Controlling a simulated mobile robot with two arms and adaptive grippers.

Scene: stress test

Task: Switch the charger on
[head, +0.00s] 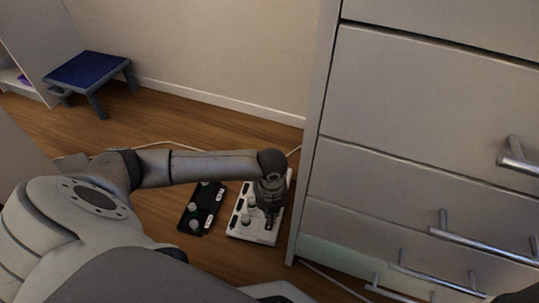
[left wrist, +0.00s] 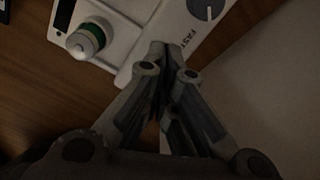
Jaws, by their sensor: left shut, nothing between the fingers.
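A white charger (head: 246,234) lies on the wooden floor beside the drawer unit. My left gripper (head: 269,222) points down over its right part and hides some of it. In the left wrist view the white charger (left wrist: 128,48) fills the top, with the word FAST and a grey round dial (left wrist: 207,7) with a pale line. A pale cylinder with a green ring (left wrist: 88,40) stands on it at the left. My left gripper's fingers are together and empty, their tips at the charger's edge near the lettering; I cannot tell whether they touch. My right gripper is not in view.
A black unit (head: 198,219) with similar cylinders lies left of the white charger. The drawer unit (head: 415,105) with metal handles rises close on the right. A pale cable (head: 155,144) runs along the floor. A blue-topped stool (head: 88,69) stands by the far wall.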

